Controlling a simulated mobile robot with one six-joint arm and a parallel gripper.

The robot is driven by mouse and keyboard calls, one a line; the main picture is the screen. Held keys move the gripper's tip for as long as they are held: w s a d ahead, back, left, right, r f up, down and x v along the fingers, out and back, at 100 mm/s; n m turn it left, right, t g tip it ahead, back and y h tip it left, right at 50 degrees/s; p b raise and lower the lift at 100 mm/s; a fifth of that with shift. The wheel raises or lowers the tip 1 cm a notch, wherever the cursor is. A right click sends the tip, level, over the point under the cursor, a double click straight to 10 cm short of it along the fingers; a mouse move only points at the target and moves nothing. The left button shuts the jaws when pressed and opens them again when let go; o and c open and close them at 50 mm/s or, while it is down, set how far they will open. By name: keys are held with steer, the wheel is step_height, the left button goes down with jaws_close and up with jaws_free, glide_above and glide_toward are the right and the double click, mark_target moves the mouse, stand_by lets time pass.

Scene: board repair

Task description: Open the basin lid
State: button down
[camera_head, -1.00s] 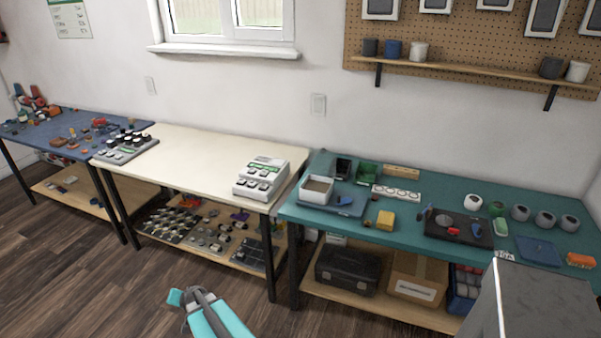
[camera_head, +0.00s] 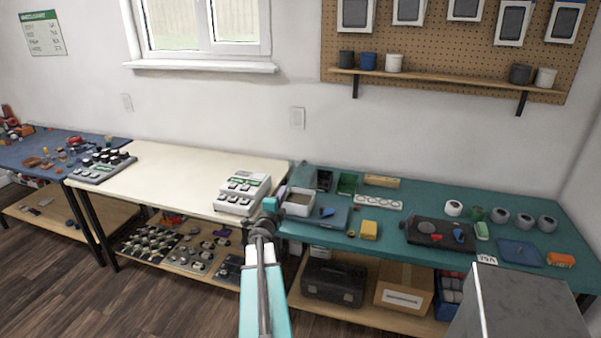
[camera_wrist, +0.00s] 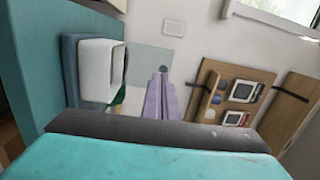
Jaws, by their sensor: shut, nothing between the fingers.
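The white square basin (camera_head: 298,210) stands on a blue base (camera_head: 334,216) at the left end of the teal table. Its top looks greyish in the head view, and I cannot tell there whether a lid covers it. The basin also shows in the wrist view (camera_wrist: 90,72), turned on its side by the camera's roll. Beside it there is a pale, see-through grey panel (camera_wrist: 146,58), which may be the lid; whether it joins the basin is unclear. My gripper (camera_head: 283,192) is shut and empty, close to the basin's left side. Its lavender fingers (camera_wrist: 163,76) overlap the panel in the wrist view.
A white button box (camera_head: 242,194) stands left of the basin on the cream table (camera_head: 180,170). A yellow block (camera_head: 369,230), a green box (camera_head: 348,184) and a dark tray (camera_head: 441,234) are on the teal table. A grey block (camera_head: 515,305) fills the lower right.

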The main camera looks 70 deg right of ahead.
steer(key=s, duration=0.1)
steer(key=s+d+r+m+g, duration=0.1)
steer(key=shift+s+d+r+h, duration=0.1)
steer(key=shift+s+r+h, duration=0.1)
steer(key=shift+s+h, duration=0.15)
steer(key=shift+d, duration=0.1)
steer(key=p, duration=0.2)
glide_toward(303, 166)
steer(key=shift+w+d+r+p, duration=0.2)
steer(key=shift+d+p, duration=0.55)
steer(key=shift+d, duration=0.85)
steer(key=shift+w+d+r+p, duration=0.15)
steer(key=shift+d+p, duration=0.55)
steer(key=shift+d, duration=0.85)
steer(key=shift+s, duration=0.1)
steer(key=shift+d, duration=0.15)
